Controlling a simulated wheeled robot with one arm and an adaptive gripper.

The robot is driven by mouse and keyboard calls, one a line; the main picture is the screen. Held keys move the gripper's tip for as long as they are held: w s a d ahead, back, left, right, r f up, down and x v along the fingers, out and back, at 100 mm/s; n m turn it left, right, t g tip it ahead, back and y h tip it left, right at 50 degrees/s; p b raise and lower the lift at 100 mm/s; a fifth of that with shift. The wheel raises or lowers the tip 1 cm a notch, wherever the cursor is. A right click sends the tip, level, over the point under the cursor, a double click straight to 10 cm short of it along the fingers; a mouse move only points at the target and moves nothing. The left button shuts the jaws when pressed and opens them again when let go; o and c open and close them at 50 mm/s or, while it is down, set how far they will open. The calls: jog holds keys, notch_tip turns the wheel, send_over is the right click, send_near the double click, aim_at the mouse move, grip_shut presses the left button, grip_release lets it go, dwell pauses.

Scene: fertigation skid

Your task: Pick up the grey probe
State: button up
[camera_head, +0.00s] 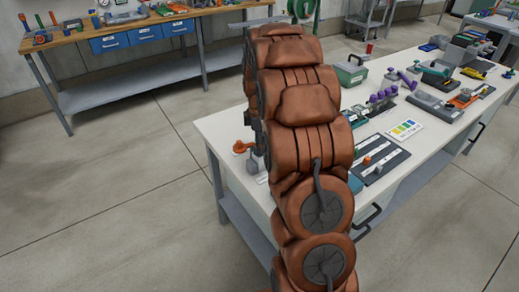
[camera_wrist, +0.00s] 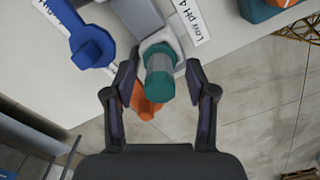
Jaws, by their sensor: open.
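In the wrist view my gripper (camera_wrist: 162,76) is open, with one finger on each side of a short teal cylinder (camera_wrist: 160,85). I cannot tell for sure whether this grey and teal piece is the grey probe. Both fingers look apart from it. An orange part (camera_wrist: 146,106) shows partly behind the cylinder. In the head view my arm hides the gripper; a small grey piece (camera_head: 252,164) shows at the arm's left edge, near an orange item (camera_head: 241,147).
A blue tool-like piece (camera_wrist: 90,45) lies left of my gripper, and a label reading "Low pH 4" (camera_wrist: 190,22) is above right. A teal and orange object (camera_wrist: 270,8) is at the top right. The white bench (camera_head: 400,150) holds several items right of my arm.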

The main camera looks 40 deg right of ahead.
jog(key=shift+f, duration=0.1)
jog(key=shift+c, duration=0.4)
grip_shut()
